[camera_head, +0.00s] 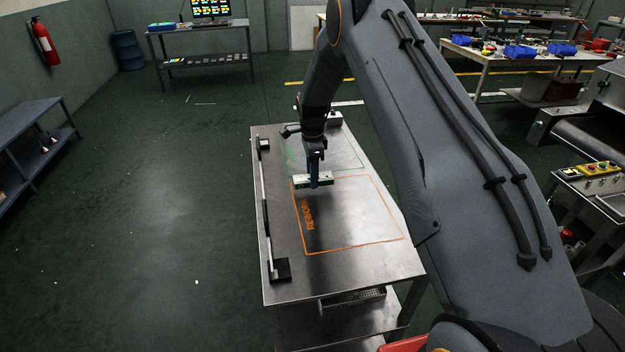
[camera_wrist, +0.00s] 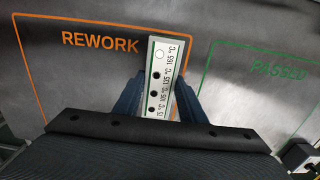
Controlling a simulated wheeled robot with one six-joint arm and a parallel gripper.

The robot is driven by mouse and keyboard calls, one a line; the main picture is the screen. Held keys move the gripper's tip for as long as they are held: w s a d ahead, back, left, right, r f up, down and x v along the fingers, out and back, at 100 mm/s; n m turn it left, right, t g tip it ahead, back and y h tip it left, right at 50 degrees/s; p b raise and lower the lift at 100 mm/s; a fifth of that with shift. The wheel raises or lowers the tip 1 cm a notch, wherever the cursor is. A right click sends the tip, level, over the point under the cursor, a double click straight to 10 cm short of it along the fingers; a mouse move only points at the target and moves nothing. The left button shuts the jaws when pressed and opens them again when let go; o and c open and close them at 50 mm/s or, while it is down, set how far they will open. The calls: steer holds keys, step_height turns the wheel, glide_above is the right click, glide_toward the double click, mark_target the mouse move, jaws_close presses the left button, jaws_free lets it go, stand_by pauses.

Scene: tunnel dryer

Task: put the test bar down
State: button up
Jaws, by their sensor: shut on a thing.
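The test bar (camera_wrist: 165,60) is a pale, narrow strip with a green edge. It bears several round spots beside temperature marks; the spot at 165 °C is white and the ones below it are black. My gripper (camera_wrist: 157,98) is shut on the bar, with a dark blue finger on each side. In the head view the bar (camera_head: 301,181) is under my gripper (camera_head: 314,181), over the steel table (camera_head: 280,215) near the far edge of the orange REWORK outline (camera_head: 352,251). The green PASSED outline (camera_head: 361,156) lies just beyond. I cannot tell whether the bar touches the table.
A black rail with end blocks (camera_head: 265,205) runs along the table's left edge. A small dark device (camera_head: 334,118) stands at the far end. The near part of the REWORK area is clear. A machine with a yellow button panel (camera_head: 590,170) stands at right.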

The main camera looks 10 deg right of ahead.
steer(key=shift+f, duration=1.3)
steer(key=shift+f, duration=0.1)
steer(key=o, duration=1.2)
steer(key=shift+p, duration=0.3)
step_height(320, 180, up, 12)
steer(key=b, duration=0.4)
steer(key=s+d+r+n, duration=0.1)
steer(key=s+n, duration=0.8)
steer(key=s, duration=0.9)
steer(key=s+d+r+n+t, duration=0.1)
steer(key=s+r+n, duration=0.2)
steer(key=s+n, duration=0.6)
steer(key=s, duration=1)
steer(key=shift+d, duration=0.35)
steer(key=shift+s, duration=0.1)
